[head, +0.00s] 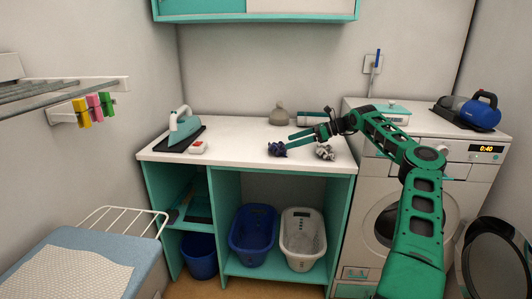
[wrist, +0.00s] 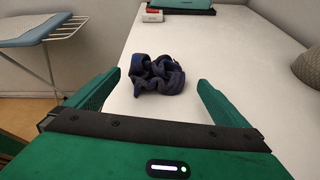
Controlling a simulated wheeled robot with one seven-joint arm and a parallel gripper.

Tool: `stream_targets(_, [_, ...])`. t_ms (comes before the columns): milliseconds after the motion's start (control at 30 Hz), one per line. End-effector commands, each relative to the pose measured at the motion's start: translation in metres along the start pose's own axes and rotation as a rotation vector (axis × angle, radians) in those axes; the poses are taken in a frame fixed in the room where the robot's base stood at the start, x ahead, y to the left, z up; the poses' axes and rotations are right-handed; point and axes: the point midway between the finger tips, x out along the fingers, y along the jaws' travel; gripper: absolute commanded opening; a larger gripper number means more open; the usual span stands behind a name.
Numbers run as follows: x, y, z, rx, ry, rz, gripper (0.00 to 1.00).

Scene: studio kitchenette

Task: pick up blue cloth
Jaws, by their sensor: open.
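The blue cloth (head: 277,149) lies crumpled on the white counter (head: 235,153). In the wrist view the dark blue cloth (wrist: 156,75) sits ahead, centred between the two fingers. My gripper (head: 294,145) is open, with its green fingers spread on either side of the line to the cloth. In the wrist view my gripper (wrist: 160,84) shows both fingertips apart and nothing held.
A grey crumpled cloth (head: 325,152) lies right of the blue one. An iron (head: 184,130) and a small red-white box (head: 198,147) stand at left. A grey-brown rounded object (head: 279,114) sits at the back.

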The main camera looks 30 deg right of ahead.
Motion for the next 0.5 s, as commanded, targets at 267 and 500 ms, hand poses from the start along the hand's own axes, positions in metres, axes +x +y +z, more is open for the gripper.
stream_targets(267, [0.035, 0.0, -0.001, 0.001, -0.001, 0.002, 1.0])
stream_targets(500, [0.063, 0.0, 0.0, 0.0, -0.001, 0.0, 1.0])
